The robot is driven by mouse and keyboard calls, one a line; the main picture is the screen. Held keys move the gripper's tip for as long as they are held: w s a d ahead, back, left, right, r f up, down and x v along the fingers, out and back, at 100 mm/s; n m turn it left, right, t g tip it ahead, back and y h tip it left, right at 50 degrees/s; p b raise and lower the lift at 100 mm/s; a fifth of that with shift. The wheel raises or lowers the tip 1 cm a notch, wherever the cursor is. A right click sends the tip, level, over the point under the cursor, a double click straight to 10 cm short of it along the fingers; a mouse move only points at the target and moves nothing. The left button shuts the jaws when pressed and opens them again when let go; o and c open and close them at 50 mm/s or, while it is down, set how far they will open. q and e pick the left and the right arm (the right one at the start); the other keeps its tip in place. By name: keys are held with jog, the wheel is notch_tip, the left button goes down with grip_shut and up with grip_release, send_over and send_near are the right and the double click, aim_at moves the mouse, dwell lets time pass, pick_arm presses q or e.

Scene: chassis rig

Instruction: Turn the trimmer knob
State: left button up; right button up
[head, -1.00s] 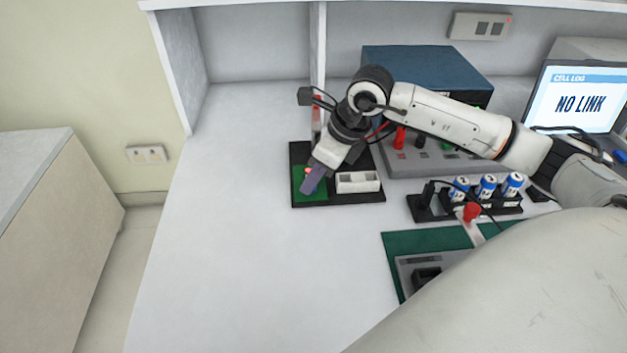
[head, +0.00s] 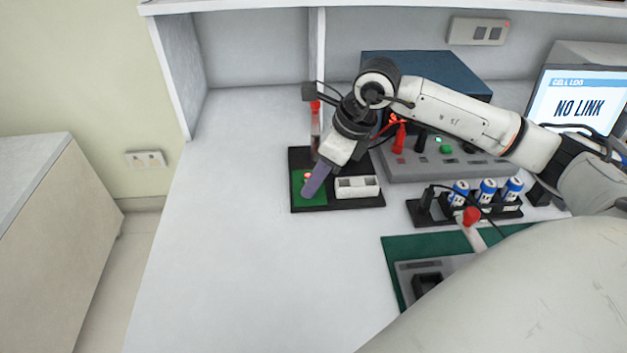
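A black base plate (head: 345,203) lies on the bench and carries a green board (head: 301,193) on its left part. A small red spot (head: 307,176) shows on the board beside the fingertips; I cannot tell whether it is a light or part of the trimmer knob. No knob shows clearly; the fingers may hide it. My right gripper (head: 315,184) comes from the right and points down-left, with its purplish fingers low over the green board. They overlap in this view, so opening and contact are unclear. My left gripper is out of view.
A white block with openings (head: 358,187) sits on the plate, right of the fingers. A red and dark upright item (head: 315,125) stands behind. A grey and blue instrument (head: 430,72), a black holder with blue-white cells (head: 430,213) and a green mat (head: 396,262) lie rightward. The bench's left side is clear.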

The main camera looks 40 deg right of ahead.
jog(key=v, duration=0.8)
jog(key=shift+s, duration=0.15)
